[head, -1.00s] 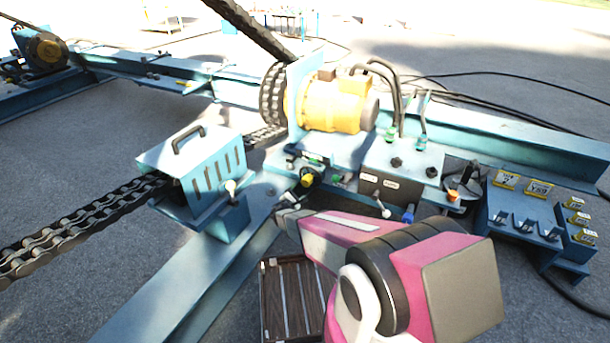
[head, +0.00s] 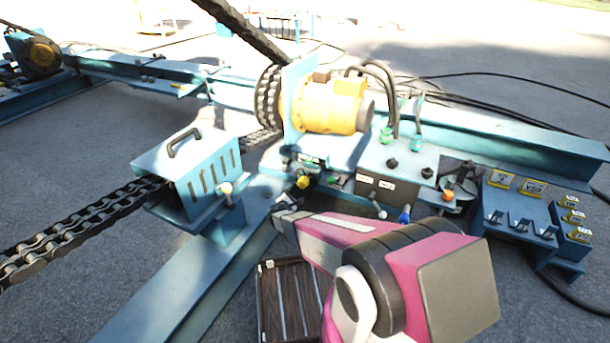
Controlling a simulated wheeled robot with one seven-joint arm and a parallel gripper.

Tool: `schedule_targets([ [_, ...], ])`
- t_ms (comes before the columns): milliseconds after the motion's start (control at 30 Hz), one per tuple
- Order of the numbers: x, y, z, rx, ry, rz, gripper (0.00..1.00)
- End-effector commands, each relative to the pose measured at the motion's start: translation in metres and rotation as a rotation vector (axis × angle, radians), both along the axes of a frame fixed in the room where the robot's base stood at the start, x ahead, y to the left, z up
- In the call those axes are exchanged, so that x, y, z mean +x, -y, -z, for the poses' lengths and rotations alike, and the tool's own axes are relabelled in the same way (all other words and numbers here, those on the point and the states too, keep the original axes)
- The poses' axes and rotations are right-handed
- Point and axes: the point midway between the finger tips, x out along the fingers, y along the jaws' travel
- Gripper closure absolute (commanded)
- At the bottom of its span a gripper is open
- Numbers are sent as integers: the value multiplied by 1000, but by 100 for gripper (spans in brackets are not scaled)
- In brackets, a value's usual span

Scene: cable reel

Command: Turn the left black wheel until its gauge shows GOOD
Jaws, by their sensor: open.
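Two small black knobs stand on top of the blue control box; I take the left knob (head: 392,163) for the left black wheel, with the right knob (head: 427,172) beside it. Two small pale labels or gauges (head: 376,183) show on the box's dark front; their readings are too small to make out. My gripper (head: 281,211) is at the end of my pink and white arm, low and to the left of the box, apart from both knobs. It is open, and I see nothing in it; its fingers are small and partly unclear.
A yellow motor (head: 330,106) and hoses stand behind the box. A blue chain cover (head: 190,165) is at left. Small levers and a blue knob (head: 404,214) stick out in front. A slatted crate (head: 268,300) is below my arm. A labelled blue stand (head: 518,205) is at right.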

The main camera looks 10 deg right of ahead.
Motion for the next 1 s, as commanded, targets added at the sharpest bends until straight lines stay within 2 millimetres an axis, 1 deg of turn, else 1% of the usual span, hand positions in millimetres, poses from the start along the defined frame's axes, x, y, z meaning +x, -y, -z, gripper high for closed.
schedule_targets([
  [167,19,12,1,0,0,1,19],
  [400,54,38,2,1,1,1,19],
  [600,76,53,1,0,0,0,19],
  [800,84,61,0,0,0,0,19],
  [1000,85,62,0,0,0,0,19],
])
